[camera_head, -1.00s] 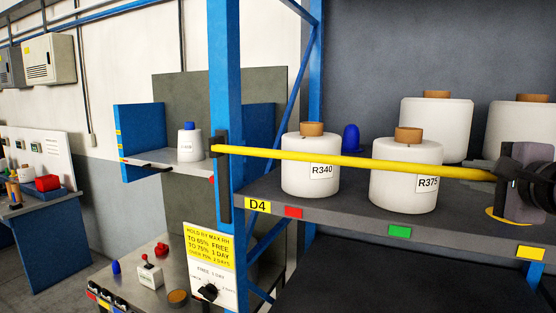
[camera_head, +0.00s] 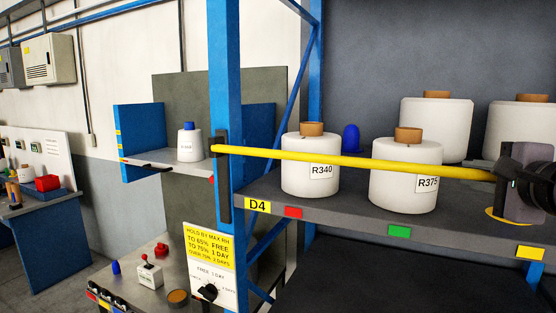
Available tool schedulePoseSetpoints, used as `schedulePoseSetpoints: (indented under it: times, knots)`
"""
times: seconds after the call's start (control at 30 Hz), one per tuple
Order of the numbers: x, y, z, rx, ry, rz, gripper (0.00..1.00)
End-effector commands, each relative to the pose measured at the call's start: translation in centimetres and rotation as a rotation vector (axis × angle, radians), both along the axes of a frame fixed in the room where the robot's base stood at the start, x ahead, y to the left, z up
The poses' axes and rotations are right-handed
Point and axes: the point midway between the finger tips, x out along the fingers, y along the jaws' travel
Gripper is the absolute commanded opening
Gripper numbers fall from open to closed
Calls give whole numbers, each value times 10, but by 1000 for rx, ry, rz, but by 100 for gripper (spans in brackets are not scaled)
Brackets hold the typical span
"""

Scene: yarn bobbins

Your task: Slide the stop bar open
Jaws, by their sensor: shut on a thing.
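The yellow stop bar (camera_head: 320,159) runs across the front of the shelf, just in front of the bobbins. Its left end sits at a dark bracket on the blue post (camera_head: 226,200). Its right end meets my gripper (camera_head: 497,176) at the right of the view. My dark gripper is shut on the bar there; its fingertips are partly hard to make out. Behind the bar stand white bobbin R340 (camera_head: 309,178) and white bobbin R375 (camera_head: 402,190), both upright with brown cores.
Two more white bobbins (camera_head: 436,127) stand farther back, with a blue peg (camera_head: 350,138) beside them. The shelf (camera_head: 340,212) carries label D4 and coloured tags. A side shelf (camera_head: 175,165) holds a small bobbin. A bench with controls (camera_head: 150,275) is at lower left.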

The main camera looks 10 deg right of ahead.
Motion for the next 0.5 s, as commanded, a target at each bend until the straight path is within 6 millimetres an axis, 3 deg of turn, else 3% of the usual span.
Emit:
schedulePoseSetpoints:
  times: [0.27,0.5]
  knots:
    - [0,0,-7,0,-2,1,0]
    - [0,0,-59,1,0,1,0]
